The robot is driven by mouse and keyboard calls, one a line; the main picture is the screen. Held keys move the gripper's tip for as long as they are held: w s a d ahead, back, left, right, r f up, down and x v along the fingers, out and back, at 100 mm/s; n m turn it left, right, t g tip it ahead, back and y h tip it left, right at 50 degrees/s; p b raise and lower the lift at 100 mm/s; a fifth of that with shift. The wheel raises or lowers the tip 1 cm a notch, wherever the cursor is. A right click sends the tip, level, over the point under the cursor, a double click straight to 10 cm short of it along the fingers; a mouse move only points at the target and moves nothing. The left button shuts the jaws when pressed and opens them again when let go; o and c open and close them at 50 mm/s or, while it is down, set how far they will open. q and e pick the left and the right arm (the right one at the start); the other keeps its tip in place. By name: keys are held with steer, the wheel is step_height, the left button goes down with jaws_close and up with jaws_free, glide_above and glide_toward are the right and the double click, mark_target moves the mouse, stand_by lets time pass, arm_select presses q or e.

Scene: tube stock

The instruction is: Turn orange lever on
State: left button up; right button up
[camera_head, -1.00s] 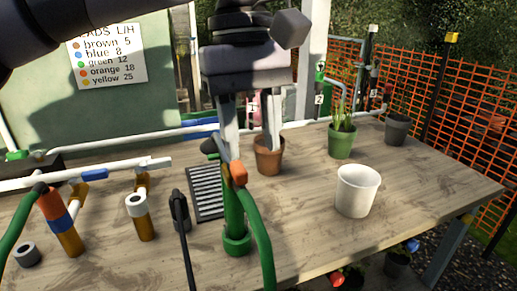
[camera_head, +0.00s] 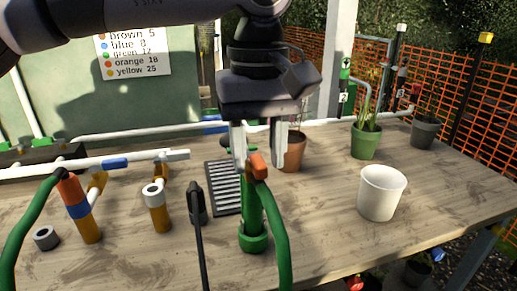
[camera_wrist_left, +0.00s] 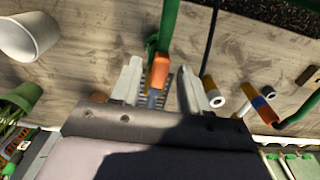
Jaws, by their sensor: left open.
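The orange lever (camera_head: 259,166) is a small block near the top of the green upright pipe (camera_head: 251,205), which stands in a green base on the wooden table. The lever also shows in the left wrist view (camera_wrist_left: 160,71), between the two fingers. My left gripper (camera_head: 259,158) points down over the pipe top with its fingers apart, and the lever lies just in front of them. In the left wrist view my left gripper (camera_wrist_left: 161,82) is open with a gap on each side of the lever. I cannot tell whether a finger touches it. My right gripper is not in view.
A green hose (camera_head: 277,225) curves down from the lever's fitting. A white cup (camera_head: 381,192) and plant pots (camera_head: 365,142) stand right, with bare table between.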

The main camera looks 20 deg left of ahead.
arm_select(q)
jaws_close()
steer(key=shift+w+d+n, duration=0.1)
steer(key=shift+n, duration=0.2)
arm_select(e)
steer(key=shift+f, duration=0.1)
arm_select(q)
steer(key=w+n+p, duration=0.1)
steer(key=n, duration=0.4)
steer(key=w+n+p, duration=0.1)
steer(key=w+n, duration=0.1)
steer(key=n, duration=0.4)
steer(key=w+n+p, duration=0.1)
steer(key=n, duration=0.5)
steer(key=shift+w+d+r, duration=0.1)
steer(key=shift+w+d, duration=0.3)
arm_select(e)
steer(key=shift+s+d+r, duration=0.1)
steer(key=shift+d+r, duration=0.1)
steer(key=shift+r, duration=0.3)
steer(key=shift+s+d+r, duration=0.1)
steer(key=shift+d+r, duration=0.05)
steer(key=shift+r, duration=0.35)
arm_select(q)
steer(key=shift+n, duration=0.3)
